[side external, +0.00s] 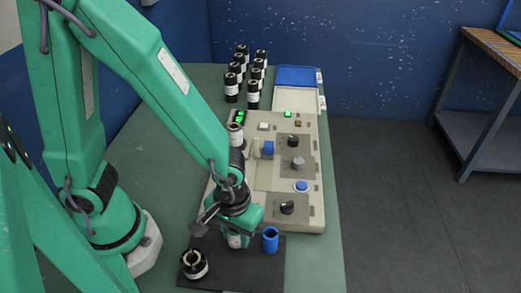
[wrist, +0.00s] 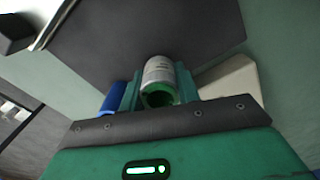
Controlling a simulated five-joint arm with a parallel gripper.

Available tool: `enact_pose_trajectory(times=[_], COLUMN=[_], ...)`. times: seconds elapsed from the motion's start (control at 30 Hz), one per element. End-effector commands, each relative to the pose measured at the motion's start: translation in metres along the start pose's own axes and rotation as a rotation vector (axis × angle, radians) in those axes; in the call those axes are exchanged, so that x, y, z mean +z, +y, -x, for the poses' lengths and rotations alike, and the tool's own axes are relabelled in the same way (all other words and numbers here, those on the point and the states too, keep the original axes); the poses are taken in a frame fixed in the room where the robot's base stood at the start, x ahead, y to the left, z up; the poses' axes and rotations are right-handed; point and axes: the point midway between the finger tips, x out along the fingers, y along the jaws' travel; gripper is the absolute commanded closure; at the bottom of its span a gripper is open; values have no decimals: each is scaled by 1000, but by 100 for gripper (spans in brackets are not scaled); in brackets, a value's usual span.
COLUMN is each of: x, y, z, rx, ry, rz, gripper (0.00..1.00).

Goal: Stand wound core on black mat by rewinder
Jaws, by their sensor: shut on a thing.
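A wound core with a pale printed label (wrist: 158,70) is between the green fingers of my gripper (wrist: 158,92). In the side external view the core (side external: 235,241) shows just under my gripper (side external: 238,222), low over the black mat (side external: 222,280). It looks about upright; whether its base touches the mat I cannot tell. The mat also fills the middle of the wrist view (wrist: 110,40). The beige rewinder (side external: 262,208), with knobs and a green display, stands just behind the mat. My gripper hides part of the core and of the rewinder's near left corner.
A blue cylinder (side external: 270,240) stands on the mat right of my gripper. A black core with a pale band (side external: 194,264) stands at the mat's left. Another core (side external: 236,135) is at the rewinder's left.

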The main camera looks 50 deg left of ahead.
Motion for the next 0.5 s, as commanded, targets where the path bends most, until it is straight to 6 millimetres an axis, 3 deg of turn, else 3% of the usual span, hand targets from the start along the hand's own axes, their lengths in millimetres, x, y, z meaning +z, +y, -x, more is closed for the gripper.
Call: enact_pose_trajectory(times=[0.5], x=[0], y=[0], z=[-10], rx=[0], ry=[0], rz=[0], gripper=[90])
